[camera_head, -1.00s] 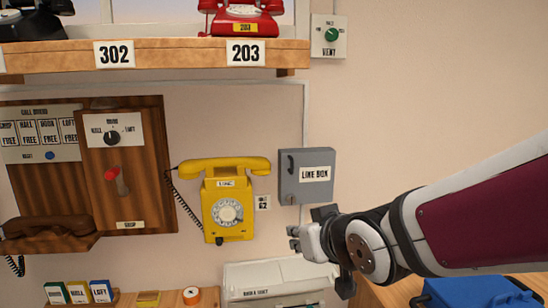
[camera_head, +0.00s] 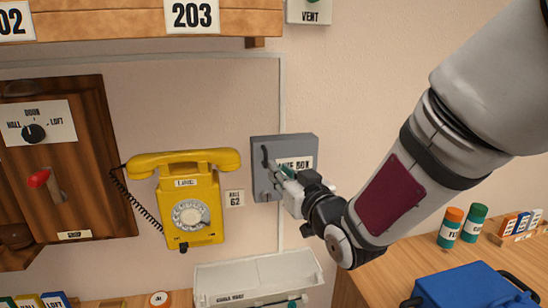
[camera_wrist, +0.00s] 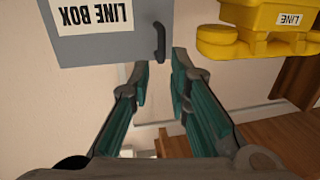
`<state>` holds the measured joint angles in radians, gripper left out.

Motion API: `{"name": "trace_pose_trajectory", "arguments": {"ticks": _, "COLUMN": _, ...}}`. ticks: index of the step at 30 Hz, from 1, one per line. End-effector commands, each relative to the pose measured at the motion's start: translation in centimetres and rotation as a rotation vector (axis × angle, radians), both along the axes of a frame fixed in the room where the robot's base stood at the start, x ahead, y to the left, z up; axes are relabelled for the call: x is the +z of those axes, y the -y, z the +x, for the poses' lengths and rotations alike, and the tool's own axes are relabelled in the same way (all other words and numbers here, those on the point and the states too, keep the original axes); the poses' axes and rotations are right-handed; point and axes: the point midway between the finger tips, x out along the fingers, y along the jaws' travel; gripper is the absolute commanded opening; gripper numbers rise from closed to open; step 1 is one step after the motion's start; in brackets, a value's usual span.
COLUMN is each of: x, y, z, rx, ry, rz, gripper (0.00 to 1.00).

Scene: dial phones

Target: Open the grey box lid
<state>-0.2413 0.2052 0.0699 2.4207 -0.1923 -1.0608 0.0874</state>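The grey box (camera_head: 300,147), labelled LINE BOX, is on the wall right of the yellow phone, and its lid looks closed. Its dark handle (camera_head: 265,158) is on the lid's left side. In the wrist view the picture is upside down, with the box (camera_wrist: 112,48) at the top and the handle (camera_wrist: 160,40) hanging between the lines of my two fingers. My gripper (camera_head: 278,174) is in front of the box and hides part of its lower right. In the wrist view my gripper (camera_wrist: 160,70) is open and empty, its fingertips close to the handle.
The yellow phone (camera_head: 190,200) hangs just left of the box, with a small tag (camera_head: 234,198) between them. A pale box (camera_head: 258,275) stands below. A blue case (camera_head: 470,288) and bottles (camera_head: 474,222) are on the wooden surface at right.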

Motion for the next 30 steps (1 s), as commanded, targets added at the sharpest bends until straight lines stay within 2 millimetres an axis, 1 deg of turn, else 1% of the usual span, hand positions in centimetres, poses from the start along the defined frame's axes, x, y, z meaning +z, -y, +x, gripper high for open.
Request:
{"name": "trace_pose_trajectory", "arguments": {"ticks": 1, "x": -0.1, "y": -0.5, "z": 0.9, "rx": 0.001, "ry": -0.002, "rz": -0.001, "gripper": 0.18}}
{"name": "trace_pose_trajectory", "arguments": {"ticks": 3, "x": 0.0, "y": -1.2, "z": 2.2, "rx": 0.001, "ry": 0.0, "rz": 0.0, "gripper": 0.18}}
{"name": "trace_pose_trajectory", "arguments": {"ticks": 9, "x": 0.0, "y": -2.8, "z": 5.4, "rx": 0.0, "ry": 0.0, "rz": 0.001, "gripper": 0.18}}
{"name": "trace_pose_trajectory", "arguments": {"ticks": 15, "x": 0.0, "y": -3.8, "z": 7.4, "rx": 0.0, "ry": -0.001, "rz": 0.0, "gripper": 0.18}}
{"name": "trace_pose_trajectory", "arguments": {"ticks": 19, "x": 0.0, "y": -4.1, "z": 8.0, "rx": -0.001, "ry": -0.001, "rz": 0.0, "gripper": 0.18}}
{"name": "trace_pose_trajectory", "arguments": {"ticks": 27, "x": 0.0, "y": -4.1, "z": 8.1, "rx": -0.001, "ry": -0.001, "rz": 0.0, "gripper": 0.18}}
{"name": "trace_pose_trajectory", "arguments": {"ticks": 28, "x": 0.0, "y": -4.1, "z": 8.1, "rx": -0.001, "ry": -0.001, "rz": 0.0, "gripper": 0.13}}
{"name": "trace_pose_trajectory", "arguments": {"ticks": 30, "x": 0.0, "y": -4.1, "z": 8.1, "rx": -0.001, "ry": -0.001, "rz": 0.0, "gripper": 0.0}}
